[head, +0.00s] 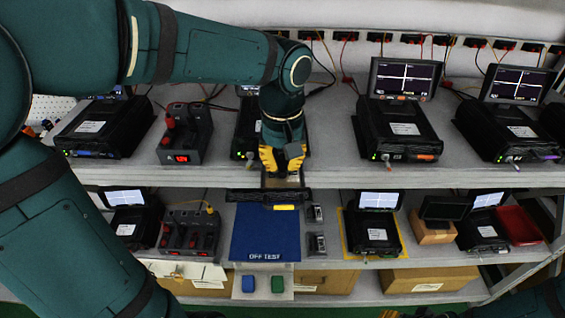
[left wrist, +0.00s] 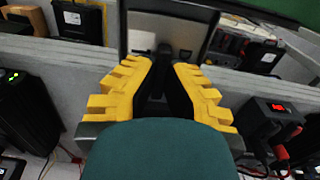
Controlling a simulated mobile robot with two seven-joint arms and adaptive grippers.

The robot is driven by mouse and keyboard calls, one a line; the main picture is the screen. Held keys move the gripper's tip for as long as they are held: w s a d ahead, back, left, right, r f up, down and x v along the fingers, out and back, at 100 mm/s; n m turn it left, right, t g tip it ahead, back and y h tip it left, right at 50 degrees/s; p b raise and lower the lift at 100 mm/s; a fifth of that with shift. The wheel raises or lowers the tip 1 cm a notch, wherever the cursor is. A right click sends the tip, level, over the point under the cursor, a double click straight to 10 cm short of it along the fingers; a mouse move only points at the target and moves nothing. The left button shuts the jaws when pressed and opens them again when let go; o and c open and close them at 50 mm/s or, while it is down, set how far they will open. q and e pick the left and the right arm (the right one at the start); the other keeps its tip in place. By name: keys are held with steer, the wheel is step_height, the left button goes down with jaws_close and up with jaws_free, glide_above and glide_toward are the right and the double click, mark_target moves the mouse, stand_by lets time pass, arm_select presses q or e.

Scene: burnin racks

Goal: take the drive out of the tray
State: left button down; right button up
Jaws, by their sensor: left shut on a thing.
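My left gripper (head: 283,166), with yellow fingers, points down at the front edge of the upper shelf. In the left wrist view its fingers (left wrist: 163,72) are closed around a narrow dark thing, which looks like the drive (left wrist: 157,83); the fingers and wrist hide most of it. A pulled-out tray (head: 268,195) with a black front and a yellow tab juts from the shelf edge below the gripper. Its grey floor also shows in the left wrist view (left wrist: 145,42). I cannot tell whether the drive touches the tray. My right gripper is out of view.
Black test units with small screens (head: 398,128) line the upper shelf (head: 340,172). A grey dock with a red display (head: 186,135) stands left of the gripper. Below lies a blue "OFF TEST" mat (head: 265,235), clear on top, between a grey dock (head: 188,232) and another unit (head: 373,228).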

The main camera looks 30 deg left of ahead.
arm_select(q)
step_height(320, 180, up, 3)
steer(key=shift+f, duration=0.15)
steer(key=s+d+r+p, duration=0.1)
steer(key=s+d, duration=0.3)
steer(key=s, duration=0.3)
steer(key=s+d+r+p, duration=0.2)
steer(key=s+d, duration=0.3)
steer(key=s, duration=0.3)
steer(key=shift+s+d+r, duration=0.15)
steer(key=shift+d+r, duration=0.1)
